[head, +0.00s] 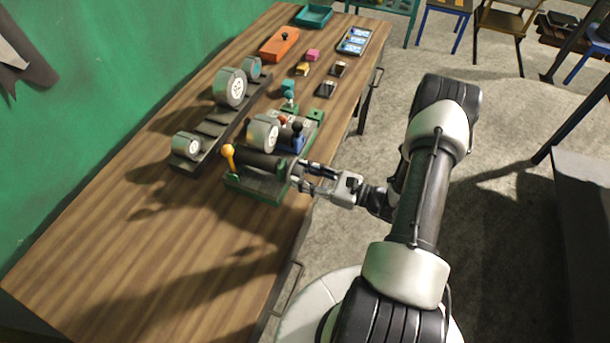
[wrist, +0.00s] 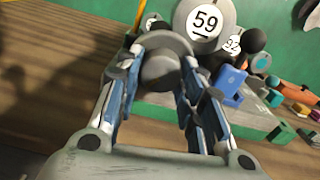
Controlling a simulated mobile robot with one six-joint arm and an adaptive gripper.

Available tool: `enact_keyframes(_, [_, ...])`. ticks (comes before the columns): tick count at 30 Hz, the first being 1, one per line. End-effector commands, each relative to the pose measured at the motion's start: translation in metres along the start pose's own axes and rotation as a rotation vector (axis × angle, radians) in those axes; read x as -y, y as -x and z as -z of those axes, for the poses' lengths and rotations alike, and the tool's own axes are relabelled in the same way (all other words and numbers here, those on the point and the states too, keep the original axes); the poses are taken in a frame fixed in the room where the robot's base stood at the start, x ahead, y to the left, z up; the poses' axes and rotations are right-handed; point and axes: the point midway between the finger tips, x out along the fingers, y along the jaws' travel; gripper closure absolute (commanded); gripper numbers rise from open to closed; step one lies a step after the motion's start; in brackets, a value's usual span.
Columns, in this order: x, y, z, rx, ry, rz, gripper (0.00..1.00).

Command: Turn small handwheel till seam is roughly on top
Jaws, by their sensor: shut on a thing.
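The small handwheel (wrist: 172,45) is a grey round wheel in the wrist view, facing me at the end of a dark cylinder (head: 262,162). My gripper (wrist: 165,68) is shut on the handwheel, one blue-and-grey finger on each side. In the head view my gripper (head: 304,176) reaches in from the right to the cylinder's right end, where the wheel's dark edge (head: 293,168) shows. No seam can be made out on the wheel; the fingers hide part of its rim. A yellow-knobbed lever (head: 229,156) stands at the cylinder's left end.
The cylinder sits on a green base (head: 265,195) at the right edge of the wooden bench (head: 130,225). A dark rack (head: 212,128) with dials stands left. The near bench is clear.

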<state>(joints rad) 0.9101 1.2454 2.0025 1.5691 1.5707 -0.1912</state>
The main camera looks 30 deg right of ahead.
Motion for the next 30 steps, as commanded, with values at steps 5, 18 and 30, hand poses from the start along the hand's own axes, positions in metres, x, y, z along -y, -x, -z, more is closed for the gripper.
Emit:
enact_keyframes(5, [0.000, 0.000, 0.000, -0.001, -0.001, 0.000, 0.88])
enact_keyframes(18, [0.000, 0.000, 0.000, 0.000, -0.002, 0.000, 0.44])
enact_keyframes(30, [0.002, 0.022, 0.000, -0.001, -0.002, 0.006, 0.44])
